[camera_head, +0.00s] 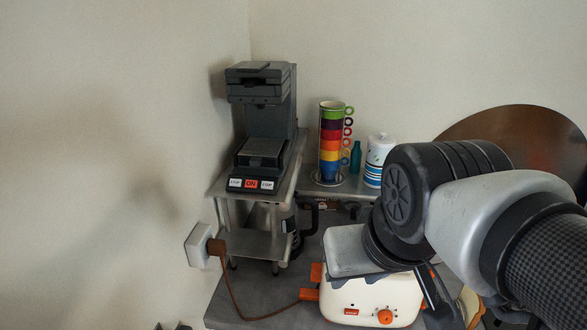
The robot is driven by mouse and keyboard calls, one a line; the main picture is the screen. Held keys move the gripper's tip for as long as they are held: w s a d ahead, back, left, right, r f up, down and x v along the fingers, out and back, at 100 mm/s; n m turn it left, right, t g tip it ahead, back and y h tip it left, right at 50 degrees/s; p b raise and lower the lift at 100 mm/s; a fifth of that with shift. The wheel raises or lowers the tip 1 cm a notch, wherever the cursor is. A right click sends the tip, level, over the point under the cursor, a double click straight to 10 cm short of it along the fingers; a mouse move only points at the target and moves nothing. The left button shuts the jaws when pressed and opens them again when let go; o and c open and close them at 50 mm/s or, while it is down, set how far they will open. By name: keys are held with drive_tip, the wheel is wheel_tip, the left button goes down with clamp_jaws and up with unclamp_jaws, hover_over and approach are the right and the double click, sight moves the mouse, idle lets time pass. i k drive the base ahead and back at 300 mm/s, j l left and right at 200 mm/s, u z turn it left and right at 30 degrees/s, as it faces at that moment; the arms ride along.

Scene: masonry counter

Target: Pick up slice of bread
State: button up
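A cream toaster (372,300) with orange knobs and lever stands on the grey counter at the bottom centre. A small tan, rounded edge (469,303) shows to the right of the toaster, partly behind dark parts of my arm's end. It may be the slice of bread, but too little shows to be sure. My gripper (437,298) is low at the toaster's right end, seen only as dark narrow parts beneath my wrist. Its fingertips are not clear, and I cannot tell whether it is open or holds anything. My wrist covers the toaster's top, hiding its slots.
A metal shelf (228,243) carries a dark machine (262,130). Stacked coloured mugs (331,141), a teal bottle (356,158) and a white-blue canister (379,160) stand behind. A brown round board (520,135) leans right. A cord runs from the wall socket (198,245) to the toaster.

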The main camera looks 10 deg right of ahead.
sight(472, 306)
drive_tip(key=l+z, duration=0.2)
drive_tip(key=z, duration=0.15)
drive_tip(key=k+l+z, duration=0.1)
drive_tip(key=z, duration=0.25)
drive_tip(key=l+z, duration=0.35)
drive_tip(key=j, duration=0.1)
drive_tip(key=z, duration=0.05)
